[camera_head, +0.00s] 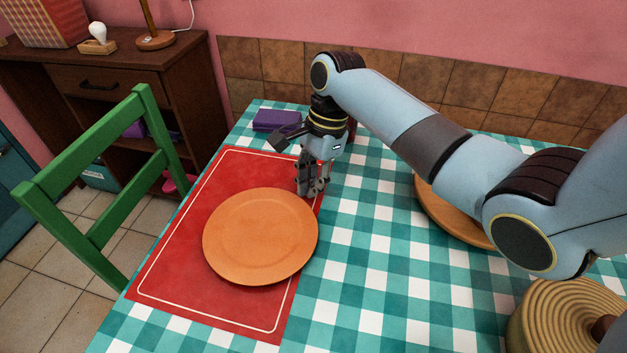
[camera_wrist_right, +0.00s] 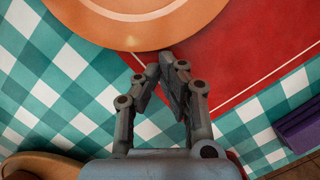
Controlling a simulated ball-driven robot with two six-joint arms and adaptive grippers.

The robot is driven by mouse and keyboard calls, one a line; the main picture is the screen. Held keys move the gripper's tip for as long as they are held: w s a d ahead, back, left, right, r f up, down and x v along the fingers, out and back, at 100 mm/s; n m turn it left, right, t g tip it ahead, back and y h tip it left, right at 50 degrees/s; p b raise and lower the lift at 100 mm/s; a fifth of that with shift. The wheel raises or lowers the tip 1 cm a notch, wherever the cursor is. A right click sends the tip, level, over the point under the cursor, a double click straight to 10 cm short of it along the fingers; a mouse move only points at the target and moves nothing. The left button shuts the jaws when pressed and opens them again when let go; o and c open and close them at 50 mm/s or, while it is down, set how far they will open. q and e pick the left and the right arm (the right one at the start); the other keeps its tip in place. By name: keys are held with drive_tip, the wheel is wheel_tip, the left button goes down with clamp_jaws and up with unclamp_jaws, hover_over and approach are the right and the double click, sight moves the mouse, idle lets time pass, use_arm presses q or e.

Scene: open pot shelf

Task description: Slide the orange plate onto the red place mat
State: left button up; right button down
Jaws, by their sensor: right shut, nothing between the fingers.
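The orange plate (camera_head: 261,236) lies mostly on the red place mat (camera_head: 190,217), and its right edge reaches the mat's right border and slightly past it. In the right wrist view the plate (camera_wrist_right: 140,22) fills the top, with the mat (camera_wrist_right: 240,50) beside it. My right gripper (camera_head: 313,192) is shut and empty, pointing down at the plate's upper right edge. Its fingertips (camera_wrist_right: 167,60) show close to the plate's rim in the right wrist view; I cannot tell whether they touch it. My left gripper is not in view.
A purple object (camera_head: 277,119) lies at the table's far edge. A round wooden board (camera_head: 450,215) sits partly behind my right arm, and a woven round item (camera_head: 563,318) stands at the lower right. A green chair (camera_head: 105,190) stands at the table's left side.

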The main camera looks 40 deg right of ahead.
sight(279, 210)
drive_tip(key=a+p, duration=0.1)
drive_tip(key=a, duration=0.1)
drive_tip(key=a+p, duration=0.3)
drive_tip(key=a, duration=0.2)
drive_tip(key=shift+s+a+r+p, duration=0.15)
drive_tip(key=shift+r+p, duration=0.1)
drive_tip(key=shift+p, duration=0.15)
drive_tip(key=shift+f, duration=0.25)
